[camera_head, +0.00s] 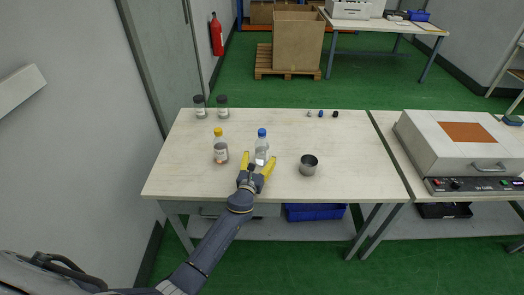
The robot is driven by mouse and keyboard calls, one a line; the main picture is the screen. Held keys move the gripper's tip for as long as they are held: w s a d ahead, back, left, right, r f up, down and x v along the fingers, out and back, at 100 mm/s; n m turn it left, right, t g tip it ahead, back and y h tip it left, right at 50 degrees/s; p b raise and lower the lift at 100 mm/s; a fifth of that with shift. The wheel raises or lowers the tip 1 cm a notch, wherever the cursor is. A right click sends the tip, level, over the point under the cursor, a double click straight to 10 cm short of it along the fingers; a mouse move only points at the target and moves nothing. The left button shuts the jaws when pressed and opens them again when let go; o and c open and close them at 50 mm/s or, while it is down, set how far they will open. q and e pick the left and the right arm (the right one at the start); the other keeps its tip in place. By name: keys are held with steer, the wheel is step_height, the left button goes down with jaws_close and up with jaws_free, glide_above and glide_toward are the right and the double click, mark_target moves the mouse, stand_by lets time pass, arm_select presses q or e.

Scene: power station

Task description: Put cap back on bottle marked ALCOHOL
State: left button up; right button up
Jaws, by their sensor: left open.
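A clear bottle with a blue top (262,146) stands upright near the middle of the table. A second bottle with an orange-yellow top (220,149) stands to its left. The labels are too small to read, so I cannot tell which one says ALCOHOL. My right gripper is out of view.
A metal cup (309,166) stands right of my left gripper. Two dark-lidded jars (200,107) (222,107) stand at the back left. The table (360,165) is clear on its right side. A boxy machine (460,145) occupies the adjoining table.

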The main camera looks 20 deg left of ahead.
mark_target(260, 155)
arm_select(q)
steer(key=shift+w+a, duration=0.2)
steer(key=shift+w, duration=2.35)
steer(key=c, duration=1.4)
